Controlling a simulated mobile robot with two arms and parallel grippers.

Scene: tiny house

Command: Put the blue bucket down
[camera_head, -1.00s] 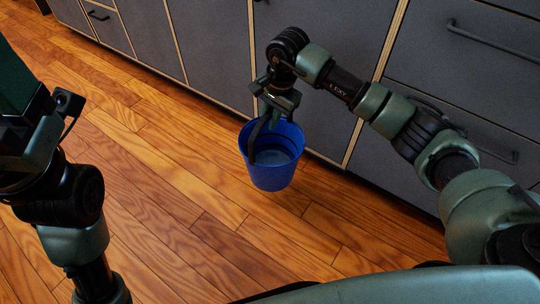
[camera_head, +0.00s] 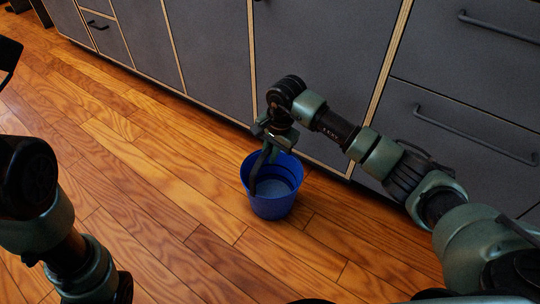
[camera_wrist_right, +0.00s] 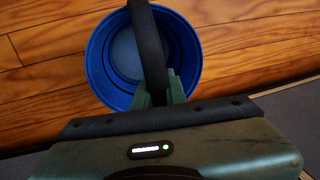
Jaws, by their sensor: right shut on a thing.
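The blue bucket (camera_head: 273,203) is upright and empty, at or just above the wooden floor in the head view; I cannot tell whether its base touches. My right gripper (camera_head: 268,148) is at the bucket's far left rim, shut on its dark handle strap (camera_wrist_right: 152,50). In the right wrist view the blue bucket (camera_wrist_right: 100,62) lies below the right gripper (camera_wrist_right: 158,85), with the strap running across its opening. My left arm shows at the left of the head view, but its gripper fingers are not in view.
Grey cabinets (camera_head: 205,50) with dark handles line the back and right, close behind the bucket. The wooden floor (camera_head: 150,190) to the left and front of the bucket is clear.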

